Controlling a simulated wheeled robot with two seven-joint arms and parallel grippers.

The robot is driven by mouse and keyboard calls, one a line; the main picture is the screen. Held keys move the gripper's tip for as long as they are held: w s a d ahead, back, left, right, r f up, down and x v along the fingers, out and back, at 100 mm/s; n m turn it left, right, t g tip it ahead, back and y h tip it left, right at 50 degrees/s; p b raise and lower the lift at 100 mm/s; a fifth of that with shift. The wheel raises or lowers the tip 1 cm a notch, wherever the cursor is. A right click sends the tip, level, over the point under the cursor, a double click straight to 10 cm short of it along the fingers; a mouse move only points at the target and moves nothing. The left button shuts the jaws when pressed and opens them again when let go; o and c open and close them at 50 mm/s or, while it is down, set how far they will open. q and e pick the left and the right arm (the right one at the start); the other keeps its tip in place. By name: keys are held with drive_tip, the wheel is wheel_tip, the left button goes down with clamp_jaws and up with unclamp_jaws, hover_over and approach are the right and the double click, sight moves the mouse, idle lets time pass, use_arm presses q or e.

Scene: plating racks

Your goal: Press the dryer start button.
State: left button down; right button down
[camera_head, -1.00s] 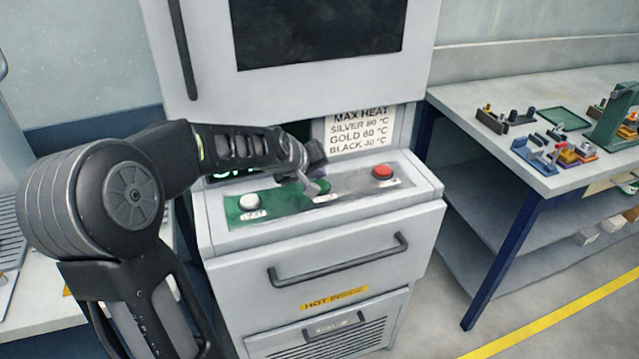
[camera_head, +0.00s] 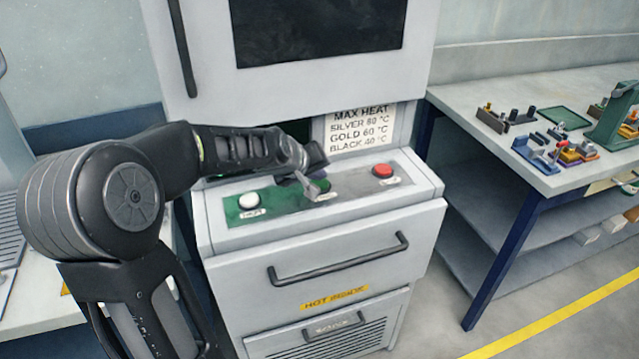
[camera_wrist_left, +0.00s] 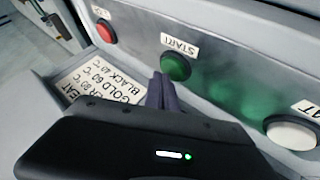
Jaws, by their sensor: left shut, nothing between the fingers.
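The dryer (camera_head: 330,262) stands in front of me with a sloped control panel. The green start button (camera_wrist_left: 176,67), labelled START, sits in the middle of the panel between a white button (camera_head: 249,201) and a red button (camera_head: 383,170). In the head view the green button (camera_head: 322,185) is partly hidden behind my fingers. My left gripper (camera_head: 316,190) is shut and empty, its tips at the green button. In the left wrist view the shut fingers (camera_wrist_left: 163,88) end just beside the button; I cannot tell whether they touch it. My right gripper is not in view.
A heat limit sign (camera_head: 361,129) is fixed behind the panel. A drawer handle (camera_head: 340,260) sticks out below it. A workbench (camera_head: 590,175) with small parts and a green press stands at the right. A yellow line (camera_head: 560,318) crosses the clear floor.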

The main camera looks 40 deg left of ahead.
sight(318, 185)
use_arm(q)
drive_tip(key=shift+f+b, duration=0.5)
drive_tip(key=shift+f, duration=0.05)
idle(0.5)
idle(0.4)
drive_tip(key=shift+r+p, duration=0.95)
drive_tip(key=shift+r, duration=0.05)
wheel_tip(318, 185, up, 5)
drive_tip(key=p, duration=0.4)
drive_tip(key=shift+p, duration=0.4)
